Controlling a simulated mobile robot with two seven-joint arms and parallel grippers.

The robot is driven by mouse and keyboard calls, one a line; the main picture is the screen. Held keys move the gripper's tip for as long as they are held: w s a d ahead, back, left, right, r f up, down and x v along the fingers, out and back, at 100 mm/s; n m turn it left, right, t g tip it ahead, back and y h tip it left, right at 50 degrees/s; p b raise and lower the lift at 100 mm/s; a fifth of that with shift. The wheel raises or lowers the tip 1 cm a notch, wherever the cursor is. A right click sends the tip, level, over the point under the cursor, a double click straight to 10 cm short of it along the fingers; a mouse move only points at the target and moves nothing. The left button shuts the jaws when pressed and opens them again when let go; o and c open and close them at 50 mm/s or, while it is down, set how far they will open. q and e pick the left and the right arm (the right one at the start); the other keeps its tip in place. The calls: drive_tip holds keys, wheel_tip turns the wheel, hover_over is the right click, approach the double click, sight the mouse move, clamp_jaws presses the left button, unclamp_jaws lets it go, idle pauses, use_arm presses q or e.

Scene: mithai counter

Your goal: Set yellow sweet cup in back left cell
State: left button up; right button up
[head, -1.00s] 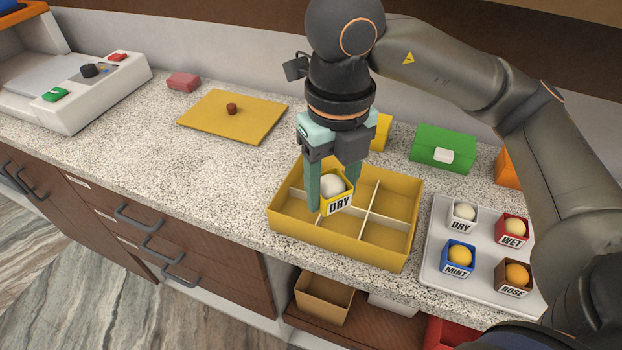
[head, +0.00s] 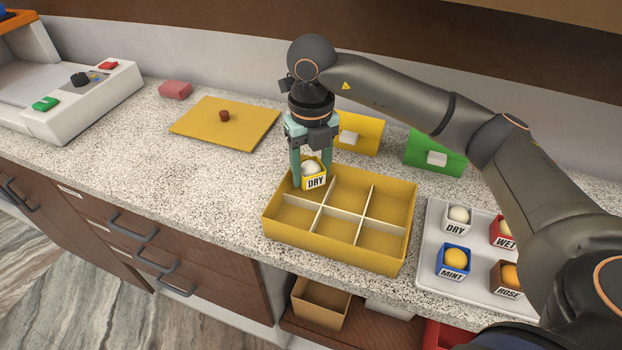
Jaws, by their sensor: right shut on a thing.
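The yellow sweet cup (head: 314,182) has a "DRY" label and a pale round sweet in it. My right gripper (head: 312,172) is shut on it, with a teal finger on each side. The cup is upright at the back left of the yellow divided box (head: 337,257), over or in the back left cell. I cannot tell whether its base touches the cell floor. The other cells show empty. My left gripper is not in view.
A tray (head: 433,285) at the right holds several cups, including a white "DRY" cup (head: 457,220) and a blue "MINT" cup (head: 454,262). A yellow lid (head: 225,125) lies at the back left. Yellow (head: 362,135) and green (head: 430,150) boxes stand behind.

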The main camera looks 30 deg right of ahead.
sight(311, 162)
drive_tip(key=shift+w+d+f, duration=0.15)
drive_tip(key=shift+w+f, duration=0.1)
drive_tip(key=shift+f, duration=1.75)
drive_tip(key=shift+f, duration=0.2)
drive_tip(key=o, duration=1.1)
drive_tip(key=shift+r, duration=0.15)
wheel_tip(311, 162, up, 8)
drive_tip(key=shift+f, duration=0.15)
